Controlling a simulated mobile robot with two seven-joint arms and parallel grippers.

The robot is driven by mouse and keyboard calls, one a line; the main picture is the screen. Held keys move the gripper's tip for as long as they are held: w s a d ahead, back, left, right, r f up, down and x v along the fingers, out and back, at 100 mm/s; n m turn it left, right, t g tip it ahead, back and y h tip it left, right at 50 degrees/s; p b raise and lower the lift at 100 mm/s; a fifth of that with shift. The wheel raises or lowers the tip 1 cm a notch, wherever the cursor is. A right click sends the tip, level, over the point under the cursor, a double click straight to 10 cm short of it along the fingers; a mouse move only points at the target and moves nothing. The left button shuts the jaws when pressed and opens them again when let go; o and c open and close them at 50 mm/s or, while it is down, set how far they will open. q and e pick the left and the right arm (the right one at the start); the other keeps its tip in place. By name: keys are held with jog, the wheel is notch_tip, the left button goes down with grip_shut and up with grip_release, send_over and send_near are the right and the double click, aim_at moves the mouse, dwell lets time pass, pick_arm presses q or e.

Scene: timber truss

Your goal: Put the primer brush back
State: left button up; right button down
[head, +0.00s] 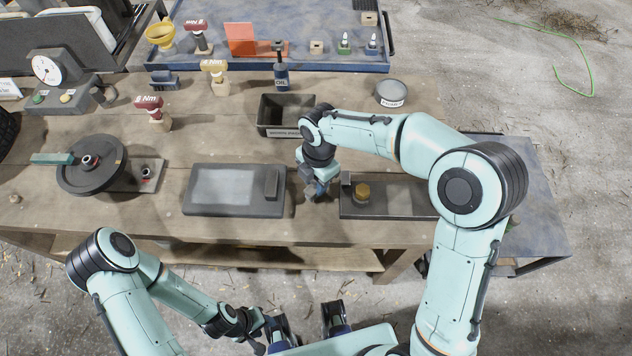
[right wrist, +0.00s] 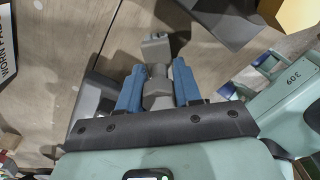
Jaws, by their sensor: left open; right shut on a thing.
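My right gripper (head: 317,188) is low over the bench, between two dark trays. In the right wrist view its blue fingers (right wrist: 158,92) are shut on a slim grey piece with a blocky end (right wrist: 156,47), which looks like the primer brush. I see no bristles clearly, and cannot tell whether it touches the bench. A round grey tin (head: 391,94), whose label seems to read primer, stands at the back right of the bench, behind my right forearm. My left gripper (head: 306,324) is open and empty, low in front of the bench.
The right tray (head: 405,203) carries a brass-coloured knob (head: 362,190). The left tray (head: 225,190) is flat. A dark wheel (head: 92,165) and a red-topped tool (head: 150,108) are left. Bare bench lies around the tin.

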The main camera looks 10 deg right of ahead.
jog(key=shift+f, duration=0.4)
jog(key=shift+f, duration=0.1)
jog(key=c, duration=0.8)
grip_release()
jog(key=shift+f, duration=0.1)
jog(key=r, duration=0.4)
jog(key=r+p, duration=0.1)
jog(key=r, duration=0.7)
jog(key=shift+w+d+r+p, duration=0.15)
jog(key=shift+d+r+p, duration=0.1)
jog(key=shift+p, duration=0.1)
jog(key=shift+f, duration=0.1)
